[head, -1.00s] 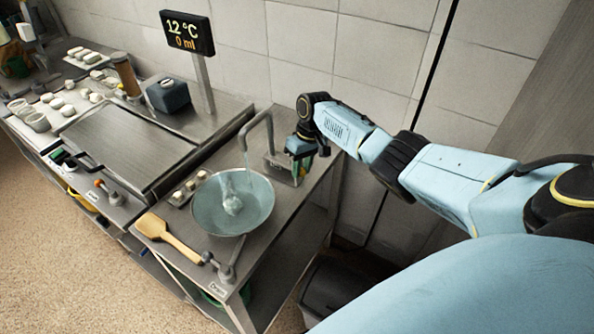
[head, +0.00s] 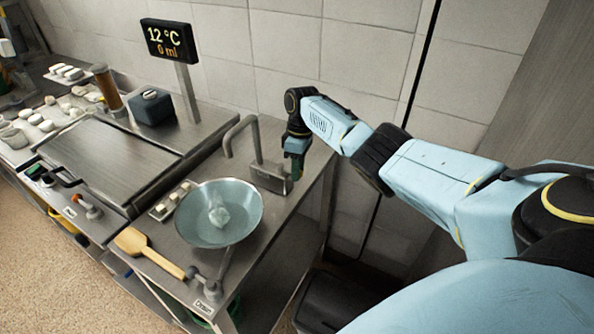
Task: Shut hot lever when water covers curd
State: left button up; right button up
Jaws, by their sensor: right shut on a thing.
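A round metal bowl (head: 184,222) stands on the steel counter, with a white lump of curd (head: 219,215) in its middle. How far water covers the curd cannot be made out. The bent spout (head: 240,127) reaches toward the bowl from a metal tap block (head: 268,178); no stream shows below it. My right gripper (head: 296,160) points down at the right end of the block, shut on a small lever with a green part (head: 297,170). The gripper mostly hides this lever, and its hot or cold marking cannot be seen. My left gripper is out of view.
The display (head: 169,40) reads 12 °C above a millilitre figure. A wooden paddle (head: 150,252) and a drain lever (head: 207,284) are at the counter's front. A small tray of white pieces (head: 172,200) lies left of the bowl; a steel griddle-like plate (head: 105,160) lies further left.

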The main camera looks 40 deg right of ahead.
dwell(0.3)
jog(key=o, duration=1)
jog(key=shift+r, duration=0.1)
jog(key=r, duration=0.4)
jog(key=w+d+r, duration=0.1)
jog(key=r, duration=0.3)
jog(key=d+r, duration=0.1)
jog(key=r, duration=0.4)
jog(key=shift+w+d, duration=0.1)
jog(key=shift+w, duration=0.15)
